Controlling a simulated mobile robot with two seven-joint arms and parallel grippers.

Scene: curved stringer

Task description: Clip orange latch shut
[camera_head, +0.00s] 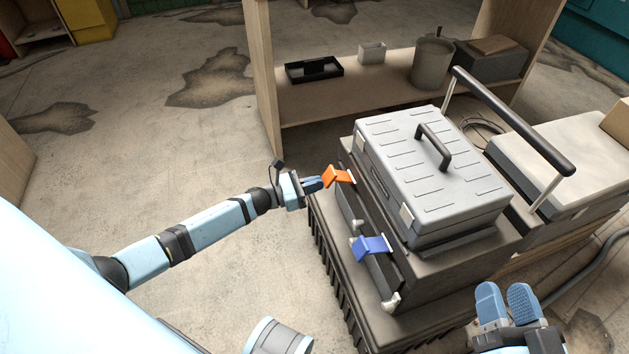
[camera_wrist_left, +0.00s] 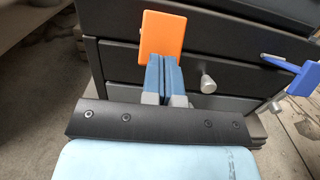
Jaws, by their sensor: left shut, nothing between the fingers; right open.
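The orange latch (camera_head: 338,176) sits on the side of the dark tool case, near its far end, and its plate sticks outward. My left gripper (camera_head: 320,183) is shut and empty, with its fingertips at the latch's outer edge. In the left wrist view the orange latch (camera_wrist_left: 163,35) stands just beyond the fingertips of the left gripper (camera_wrist_left: 166,62); whether they touch it I cannot tell. My right gripper (camera_head: 507,292) is open and empty at the lower right, apart from the case.
A blue latch (camera_head: 371,245) sticks out nearer on the same dark case (camera_head: 452,271). A grey toolbox (camera_head: 427,173) with a handle lies on top. A black rail (camera_head: 515,121) rises behind. A wooden shelf (camera_head: 385,91) stands at the back. The floor at left is clear.

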